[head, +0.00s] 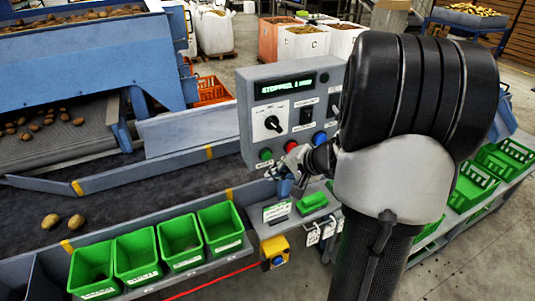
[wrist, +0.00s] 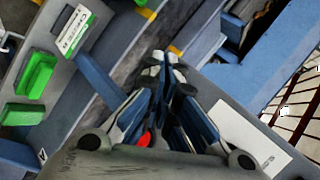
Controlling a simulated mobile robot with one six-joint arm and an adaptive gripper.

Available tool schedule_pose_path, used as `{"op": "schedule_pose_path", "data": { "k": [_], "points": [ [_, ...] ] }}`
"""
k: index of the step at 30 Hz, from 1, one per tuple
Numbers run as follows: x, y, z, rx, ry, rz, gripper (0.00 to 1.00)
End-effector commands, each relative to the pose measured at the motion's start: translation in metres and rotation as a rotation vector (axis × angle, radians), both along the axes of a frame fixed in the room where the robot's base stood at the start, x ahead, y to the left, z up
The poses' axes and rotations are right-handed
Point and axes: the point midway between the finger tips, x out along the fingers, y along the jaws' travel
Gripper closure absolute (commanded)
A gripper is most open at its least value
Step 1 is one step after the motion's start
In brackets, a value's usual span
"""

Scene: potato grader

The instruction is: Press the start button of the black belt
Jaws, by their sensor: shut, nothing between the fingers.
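The black belt (head: 130,190) runs across the left of the head view, with two potatoes (head: 62,221) on it. The grey control box (head: 250,112) stands beside it, its display reading "STOPPED". On its face are a green button (head: 265,154), a red button (head: 291,146) and a blue button (head: 319,138). Their labels are too small to read. My gripper (head: 274,174) is shut and empty, low in front of the box, just below the green button. In the wrist view my gripper (wrist: 160,62) shows shut fingers, with a red round part (wrist: 145,139) partly hidden behind them. Contact cannot be told.
Several green bins (head: 180,242) line the belt's front edge. A yellow box with a blue button (head: 275,252) hangs below a small shelf holding a green tray (head: 311,203). Green crates (head: 480,180) stand at right, partly behind my arm.

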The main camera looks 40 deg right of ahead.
Motion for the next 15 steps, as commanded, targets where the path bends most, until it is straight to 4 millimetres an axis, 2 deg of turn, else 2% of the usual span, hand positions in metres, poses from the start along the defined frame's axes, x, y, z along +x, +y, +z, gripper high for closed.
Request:
{"op": "schedule_pose_path", "data": {
  "k": [6,15],
  "points": [
    [0.02,-0.005,-0.001,0.0,0.0,0.001,1.0],
    [0.025,-0.006,0.0,-0.001,0.001,0.0,1.0]
  ]
}}
